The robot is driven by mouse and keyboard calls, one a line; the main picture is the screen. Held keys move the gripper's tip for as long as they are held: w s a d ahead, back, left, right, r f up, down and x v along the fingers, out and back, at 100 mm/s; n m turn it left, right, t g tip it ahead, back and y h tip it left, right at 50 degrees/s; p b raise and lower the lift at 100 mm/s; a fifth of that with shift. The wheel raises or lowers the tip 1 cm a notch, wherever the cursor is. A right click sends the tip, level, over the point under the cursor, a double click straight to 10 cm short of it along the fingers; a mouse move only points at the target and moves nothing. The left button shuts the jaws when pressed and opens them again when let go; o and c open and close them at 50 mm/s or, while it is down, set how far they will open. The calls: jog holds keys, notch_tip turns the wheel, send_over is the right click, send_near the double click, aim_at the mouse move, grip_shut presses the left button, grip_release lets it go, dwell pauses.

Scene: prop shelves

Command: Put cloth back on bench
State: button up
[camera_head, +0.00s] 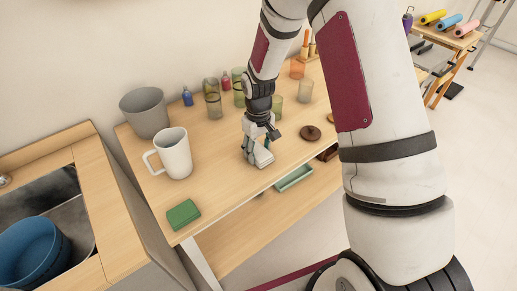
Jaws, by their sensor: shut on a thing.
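My gripper (257,150) points down over the wooden bench (230,190), near its middle. It is shut on a small pale item (263,158), which looks like the cloth. The fingers hide part of this item. It is at or just above the bench top; I cannot tell if it touches. A green folded block (183,214), perhaps a sponge or another cloth, lies apart on the bench's front left corner.
A white mug (174,154) and a grey pot (145,112) stand left of my gripper. Tinted glasses (212,100) and small bottles (187,96) stand behind. A brown disc (310,133) lies to the right. A green tray (294,178) sits below the bench top. Bare wood lies between mug and gripper.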

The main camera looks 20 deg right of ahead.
aim_at(258, 149)
jog(key=shift+f, duration=0.15)
jog(key=o, duration=1)
notch_tip(258, 149, up, 12)
jog(key=s+r+m+t, duration=0.2)
jog(key=s+r, duration=0.9)
jog(key=r, duration=0.4)
jog(key=s+r+t, duration=0.1)
jog(key=s, duration=0.4)
jog(key=s+r+m+t, duration=0.1)
jog(key=s+r, duration=0.1)
jog(key=s, duration=0.3)
jog(key=s+r+t+b, duration=0.1)
jog(key=s, duration=0.4)
jog(key=shift+d+r+m, duration=0.15)
jog(key=shift+r+m, duration=0.1)
jog(key=shift+m, duration=0.05)
